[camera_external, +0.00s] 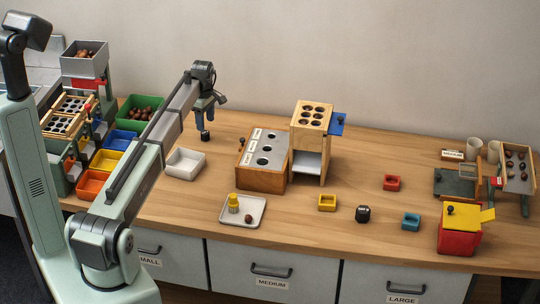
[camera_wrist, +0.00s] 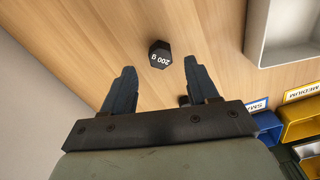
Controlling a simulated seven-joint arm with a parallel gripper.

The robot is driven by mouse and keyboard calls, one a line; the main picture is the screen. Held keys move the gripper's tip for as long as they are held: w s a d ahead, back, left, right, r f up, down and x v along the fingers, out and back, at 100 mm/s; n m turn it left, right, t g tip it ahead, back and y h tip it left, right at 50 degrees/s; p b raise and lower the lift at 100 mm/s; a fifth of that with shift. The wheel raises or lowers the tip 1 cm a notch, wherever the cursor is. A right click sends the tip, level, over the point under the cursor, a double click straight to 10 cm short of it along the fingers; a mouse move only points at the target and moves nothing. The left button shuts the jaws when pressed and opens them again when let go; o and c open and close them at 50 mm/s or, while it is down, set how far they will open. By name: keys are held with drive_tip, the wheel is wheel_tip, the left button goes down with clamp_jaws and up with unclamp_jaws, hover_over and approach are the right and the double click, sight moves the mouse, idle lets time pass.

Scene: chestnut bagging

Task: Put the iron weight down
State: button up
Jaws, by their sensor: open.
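The iron weight (camera_wrist: 160,55) is a small black hexagonal block marked "200 g". In the wrist view it lies just beyond my open fingertips (camera_wrist: 158,72), on the wooden table, with nothing gripping it. In the external view the weight (camera_external: 205,136) shows as a dark spot on the table, directly below my gripper (camera_external: 204,118), which points down at the table's back left. Whether the fingers touch it cannot be told, but a gap shows in the wrist view.
A white tray (camera_external: 185,163) stands just in front of the weight. Blue (camera_external: 121,140), green (camera_external: 139,109) and yellow (camera_external: 106,160) bins lie to the left. A wooden block with holes (camera_external: 262,180) stands to the right.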

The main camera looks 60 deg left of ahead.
sight(206, 133)
wheel_tip(206, 133, up, 7)
drive_tip(key=shift+f, duration=0.15)
idle(1.8)
drive_tip(key=o, duration=0.3)
